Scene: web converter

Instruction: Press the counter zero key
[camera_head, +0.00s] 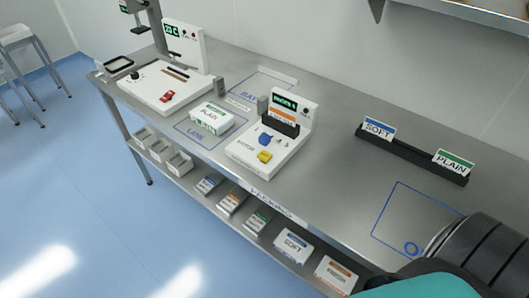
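Two white machines stand on the steel bench. The left machine (148,88) has a green-lit display (172,31), a black knob (135,75) and a red key or switch (167,96). The middle machine (243,151) has a small green-lit display (284,96), a blue knob (264,139) and a yellow key (264,156) at its front. The lettering is too small to tell which key is the counter zero key. Neither gripper is in view. Part of my own arm fills the lower right corner, with nothing held visible.
A white PLAIN box (211,118) lies in the blue LANE outline between the machines. A black rack (415,157) holds SOFT (378,130) and PLAIN (453,162) cards. Boxes and trays fill the lower shelf. The bench between middle machine and rack is clear.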

